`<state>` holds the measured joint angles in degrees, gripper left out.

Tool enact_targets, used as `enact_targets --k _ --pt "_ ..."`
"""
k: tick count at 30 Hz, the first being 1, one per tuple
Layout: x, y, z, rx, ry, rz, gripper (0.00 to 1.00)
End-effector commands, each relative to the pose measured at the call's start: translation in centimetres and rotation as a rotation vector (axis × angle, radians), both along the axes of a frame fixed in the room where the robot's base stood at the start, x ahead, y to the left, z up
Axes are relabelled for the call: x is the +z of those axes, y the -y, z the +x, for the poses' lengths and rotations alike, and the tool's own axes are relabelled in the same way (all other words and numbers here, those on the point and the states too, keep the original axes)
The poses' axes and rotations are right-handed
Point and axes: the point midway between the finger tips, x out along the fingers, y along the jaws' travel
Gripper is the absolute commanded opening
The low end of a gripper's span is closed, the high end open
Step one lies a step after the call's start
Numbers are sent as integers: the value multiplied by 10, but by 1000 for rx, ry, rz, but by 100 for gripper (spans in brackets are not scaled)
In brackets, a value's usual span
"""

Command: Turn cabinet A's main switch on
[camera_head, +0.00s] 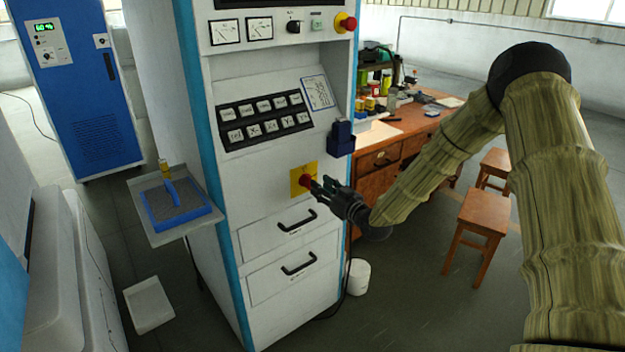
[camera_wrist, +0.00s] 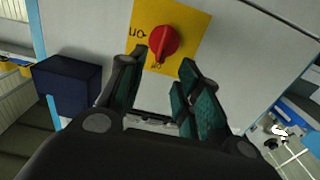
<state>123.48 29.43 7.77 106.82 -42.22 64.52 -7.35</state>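The white cabinet (camera_head: 270,172) with blue edges stands in the middle of the head view; no letter A is legible on it. Its red rotary switch (camera_head: 305,181) sits on a yellow plate (camera_head: 297,174) above two drawers. In the wrist view the red knob (camera_wrist: 163,43) has its ridge pointing down toward a small label I cannot read clearly. An "on" label lies at its left. My gripper (camera_head: 318,186) is in front of the switch. In the wrist view my gripper (camera_wrist: 163,62) is open, with its fingers on either side below the knob. Contact is unclear.
A dark blue box (camera_head: 341,138) is fixed to the cabinet's right edge, close above my gripper. Drawer handles (camera_head: 298,264) stick out below. A red stop button (camera_head: 348,22) is higher up. A wooden desk (camera_head: 385,158) and stools (camera_head: 483,212) stand behind at the right.

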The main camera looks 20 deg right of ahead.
Motion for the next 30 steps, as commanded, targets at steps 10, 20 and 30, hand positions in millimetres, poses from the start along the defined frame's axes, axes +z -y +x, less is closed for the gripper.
enact_targets --k 10,20,30 --pt "0 -16 43 0 0 0 34" --pt "-1 -19 52 -1 -1 1 34" --pt "-1 -19 52 0 -1 1 0"
